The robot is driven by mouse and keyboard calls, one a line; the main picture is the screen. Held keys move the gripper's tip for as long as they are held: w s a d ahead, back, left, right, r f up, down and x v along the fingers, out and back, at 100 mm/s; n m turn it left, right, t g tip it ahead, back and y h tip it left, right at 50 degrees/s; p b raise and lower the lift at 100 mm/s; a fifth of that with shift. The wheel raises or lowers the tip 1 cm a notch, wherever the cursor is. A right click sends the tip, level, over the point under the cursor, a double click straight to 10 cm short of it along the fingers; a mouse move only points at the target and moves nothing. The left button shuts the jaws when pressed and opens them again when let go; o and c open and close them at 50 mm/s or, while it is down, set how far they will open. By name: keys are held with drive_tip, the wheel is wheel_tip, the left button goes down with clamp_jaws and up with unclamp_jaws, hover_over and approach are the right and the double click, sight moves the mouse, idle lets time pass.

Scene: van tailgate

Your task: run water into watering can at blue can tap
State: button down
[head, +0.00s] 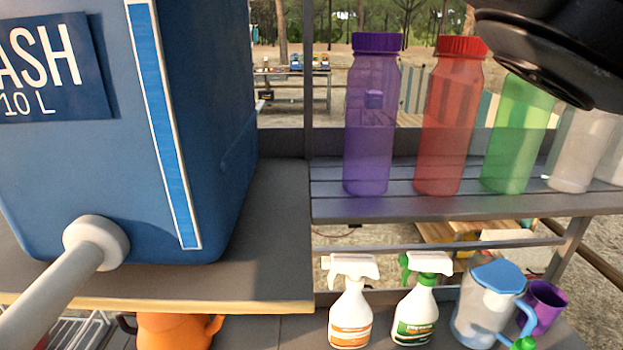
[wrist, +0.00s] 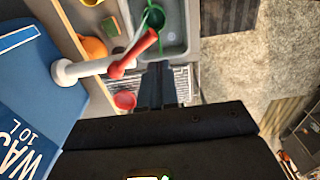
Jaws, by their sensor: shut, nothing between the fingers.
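The blue can (head: 212,130), labelled "ASH 10 L", stands on a counter at left in the head view. Its white tap (head: 85,250) juts toward me; in the wrist view the tap (wrist: 85,68) ends in a red lever (wrist: 140,50). An orange vessel with a spout (head: 175,332) sits below the counter edge. A green vessel (wrist: 155,17) shows partly in a grey basin near the lever. I cannot tell for sure which of these is the watering can. My gripper (wrist: 160,66) is shut and empty, just below the lever in the wrist view; its contact with the lever is unclear.
A shelf (head: 400,207) holds purple, red, green and clear bottles. Two spray bottles (head: 350,305), a blue-lidded jug (head: 490,300) and a purple cup (head: 543,305) stand lower down. A red cup (wrist: 125,101) and a wire rack (wrist: 185,82) lie near my gripper.

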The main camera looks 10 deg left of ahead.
drive_tip(key=shift+s+a, duration=0.15)
drive_tip(key=shift+s, duration=0.15)
wheel_tip(320, 180, down, 5)
drive_tip(key=shift+r+b, duration=0.2)
drive_tip(key=shift+b, duration=0.65)
idle(3.4)
drive_tip(key=shift+w+d+p, duration=0.85)
drive_tip(key=shift+w+d, duration=0.1)
drive_tip(key=shift+w, duration=1.95)
wheel_tip(320, 180, up, 6)
drive_tip(key=s, duration=0.1)
